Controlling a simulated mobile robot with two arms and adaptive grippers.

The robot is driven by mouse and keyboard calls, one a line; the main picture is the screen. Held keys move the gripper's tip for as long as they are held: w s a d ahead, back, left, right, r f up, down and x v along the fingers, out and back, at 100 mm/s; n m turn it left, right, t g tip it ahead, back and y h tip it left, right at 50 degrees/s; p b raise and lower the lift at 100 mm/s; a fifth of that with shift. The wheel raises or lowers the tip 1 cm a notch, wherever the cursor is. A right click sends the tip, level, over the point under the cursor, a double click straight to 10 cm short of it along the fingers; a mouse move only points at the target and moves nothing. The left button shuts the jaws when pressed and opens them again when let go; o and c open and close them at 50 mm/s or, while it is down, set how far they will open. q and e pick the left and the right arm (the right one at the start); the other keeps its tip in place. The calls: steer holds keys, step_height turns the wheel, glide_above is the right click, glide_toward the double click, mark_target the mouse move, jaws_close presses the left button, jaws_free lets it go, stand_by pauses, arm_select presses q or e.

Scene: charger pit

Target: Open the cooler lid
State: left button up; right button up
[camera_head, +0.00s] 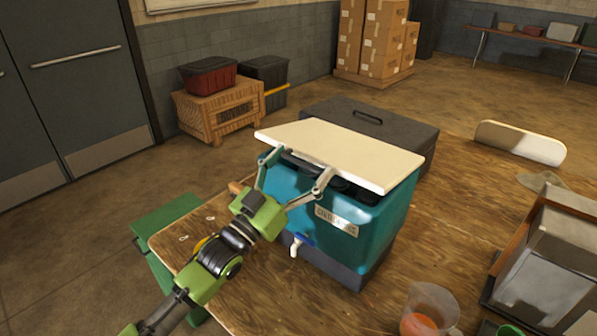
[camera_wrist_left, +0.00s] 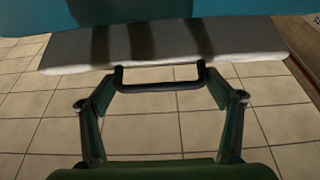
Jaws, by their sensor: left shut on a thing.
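The cooler (camera_head: 385,225) is a teal box with a dark grey base, a label plate and a small white spigot, standing on the wooden table. Its cream lid (camera_head: 345,148) lies over the top. A dark gap with round black shapes shows under its front edge, so it looks slightly raised there. My left gripper (camera_head: 293,170) is at the lid's front edge, its fingers shut on the black lid handle (camera_wrist_left: 160,87). In the left wrist view, the left gripper (camera_wrist_left: 162,80) has a finger at each end of the handle. The right gripper is not in view.
A dark grey case (camera_head: 400,130) stands behind the cooler. A clear cup with orange contents (camera_head: 430,312) is at the table's front, and a metal dispenser (camera_head: 545,255) stands at the right. A green bin (camera_head: 170,220) is by the table's left edge.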

arm_select(q)
steer(key=w+d+r+p, duration=0.3)
steer(key=w+r+p, duration=0.1)
steer(key=r, duration=0.7)
steer(key=shift+r, duration=0.4)
steer(key=shift+w+d, duration=0.1)
